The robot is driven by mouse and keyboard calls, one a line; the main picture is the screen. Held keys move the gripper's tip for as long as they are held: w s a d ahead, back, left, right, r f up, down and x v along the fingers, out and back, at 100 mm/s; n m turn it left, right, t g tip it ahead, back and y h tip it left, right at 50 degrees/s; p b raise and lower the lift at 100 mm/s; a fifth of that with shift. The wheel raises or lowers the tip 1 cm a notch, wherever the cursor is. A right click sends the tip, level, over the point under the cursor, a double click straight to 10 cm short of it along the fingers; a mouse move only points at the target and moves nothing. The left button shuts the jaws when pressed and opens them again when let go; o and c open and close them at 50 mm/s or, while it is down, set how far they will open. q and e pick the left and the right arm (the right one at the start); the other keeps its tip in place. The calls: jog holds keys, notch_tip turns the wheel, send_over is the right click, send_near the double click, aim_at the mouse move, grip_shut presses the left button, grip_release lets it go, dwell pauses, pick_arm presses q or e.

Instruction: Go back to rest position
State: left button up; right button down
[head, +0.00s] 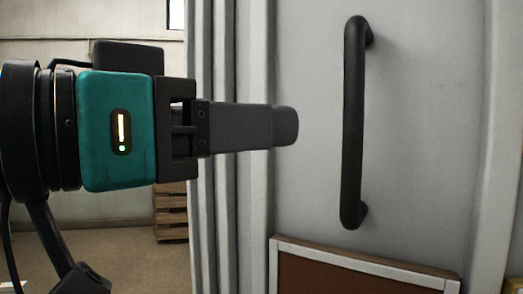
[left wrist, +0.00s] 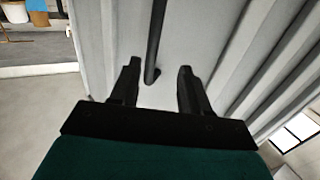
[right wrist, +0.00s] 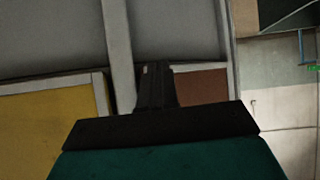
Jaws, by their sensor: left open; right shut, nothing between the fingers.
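My left gripper (head: 285,126) reaches in from the left in the head view, level with the middle of a dark upright bar handle (head: 354,125). A gap shows between its fingertips and the handle. In the left wrist view the left gripper (left wrist: 157,80) is open, its fingers spread, and the handle (left wrist: 155,40) appears between and beyond them. Nothing is held. My right gripper (right wrist: 156,85) shows only in the right wrist view. Its fingers are together and empty, in front of grey and brown panels. The right arm is out of the head view.
The handle is on a grey ribbed metal door (head: 430,120). A white-framed brown board (head: 360,280) is low in front of it. The right wrist view also shows a yellow panel (right wrist: 50,130). Wooden slatted stacks (head: 171,217) stand back left; open floor (head: 115,245) lies beside them.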

pick_arm(q)
jog(key=w+a+f+n+y, duration=0.2)
jog(key=w+f, duration=0.1)
jog(key=f, duration=0.6)
jog(key=w+a+f+n+g+y, duration=0.1)
jog(key=w+a+f+n+y, duration=0.2)
jog(key=f, duration=0.7)
jog(key=w+a+f+n+y, duration=0.15)
jog(key=w+f, duration=0.25)
jog(key=f, duration=0.5)
jog(key=s+a+f+g+y, duration=0.3)
jog(key=s+a+f+g, duration=0.15)
jog(key=s+f, duration=0.7)
jog(key=s+a+f+g+y, duration=0.35)
jog(key=s+a+f, duration=0.35)
jog(key=f, duration=0.8)
jog(key=w+d+f+t+h+p, duration=0.1)
jog(key=w+d+f+t, duration=0.3)
jog(key=w+f+t, duration=0.2)
jog(key=shift+w+d+f+t+h+p, duration=0.15)
jog(key=shift+w+f+t+h+p, duration=0.2)
jog(key=shift+w+t, duration=0.45)
jog(key=shift+r, duration=0.1)
